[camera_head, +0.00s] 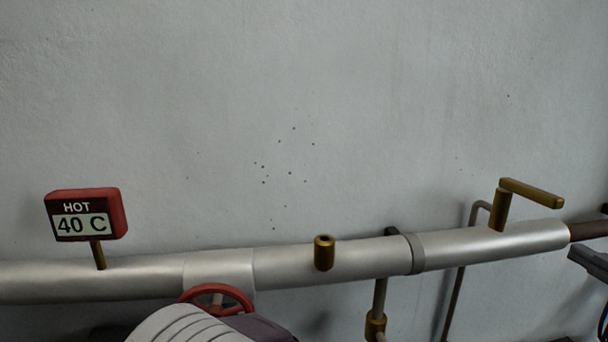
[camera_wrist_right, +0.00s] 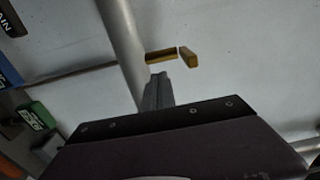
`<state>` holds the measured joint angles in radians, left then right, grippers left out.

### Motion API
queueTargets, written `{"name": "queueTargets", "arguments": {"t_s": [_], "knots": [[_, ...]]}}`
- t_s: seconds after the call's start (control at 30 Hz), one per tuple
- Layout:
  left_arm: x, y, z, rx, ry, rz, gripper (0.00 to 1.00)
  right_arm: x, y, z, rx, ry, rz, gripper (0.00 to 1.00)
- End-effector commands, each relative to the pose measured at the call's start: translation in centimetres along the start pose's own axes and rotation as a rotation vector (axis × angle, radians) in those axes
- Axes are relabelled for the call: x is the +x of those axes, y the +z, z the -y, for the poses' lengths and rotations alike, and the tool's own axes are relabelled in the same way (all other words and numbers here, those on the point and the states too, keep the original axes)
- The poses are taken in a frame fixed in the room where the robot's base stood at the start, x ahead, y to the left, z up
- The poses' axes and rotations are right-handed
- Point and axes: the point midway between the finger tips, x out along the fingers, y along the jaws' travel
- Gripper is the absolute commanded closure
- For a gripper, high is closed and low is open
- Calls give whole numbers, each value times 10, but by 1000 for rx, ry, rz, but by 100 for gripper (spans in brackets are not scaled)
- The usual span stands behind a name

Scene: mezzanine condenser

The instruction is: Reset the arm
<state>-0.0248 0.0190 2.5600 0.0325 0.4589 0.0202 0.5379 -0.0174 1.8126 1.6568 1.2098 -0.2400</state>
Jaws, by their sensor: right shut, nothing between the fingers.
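My right gripper (camera_head: 588,262) shows only in part at the right edge of the head view, in front of the wall and below the right end of the pipe. In the right wrist view its fingers (camera_wrist_right: 158,92) are together, with nothing between them. They point towards the pale pipe (camera_wrist_right: 122,35) and the brass lever handle (camera_wrist_right: 162,56). I cannot tell how far off these are, but no contact shows. My left gripper is in neither view.
A grey pipe (camera_head: 365,257) runs across the wall. It carries a red "HOT 40 C" display (camera_head: 86,215), a brass stub (camera_head: 324,253) and a brass lever (camera_head: 502,207). A red handwheel (camera_head: 216,296) sits below. A green box (camera_wrist_right: 36,116) shows at left. The upper wall is clear.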

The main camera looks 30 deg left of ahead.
Motion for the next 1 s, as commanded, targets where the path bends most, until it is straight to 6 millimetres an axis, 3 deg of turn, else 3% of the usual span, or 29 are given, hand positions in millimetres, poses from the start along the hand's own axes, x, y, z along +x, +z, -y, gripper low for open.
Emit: {"name": "queueTargets", "arguments": {"t_s": [0.43, 0.5, 0.57, 0.67, 0.77, 0.87, 0.9, 1.0], "knots": [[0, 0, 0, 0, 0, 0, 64, 1, 1, 0, 0, 0, 4, 100], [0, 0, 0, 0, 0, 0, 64, 11, 13, 0, 1, 0, 39, 100], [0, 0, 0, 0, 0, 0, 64, 28, 39, -5, 12, 6, 111, 100], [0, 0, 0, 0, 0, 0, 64, 48, 92, -65, 51, 153, 248, 100], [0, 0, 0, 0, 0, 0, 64, 42, 136, -150, 41, 401, 348, 100], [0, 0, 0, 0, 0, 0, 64, 13, 170, -234, -16, 666, 435, 100], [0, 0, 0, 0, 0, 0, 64, -5, 180, -265, -55, 775, 468, 100], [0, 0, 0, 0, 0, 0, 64, -64, 192, -336, -204, 1042, 554, 100]]}}
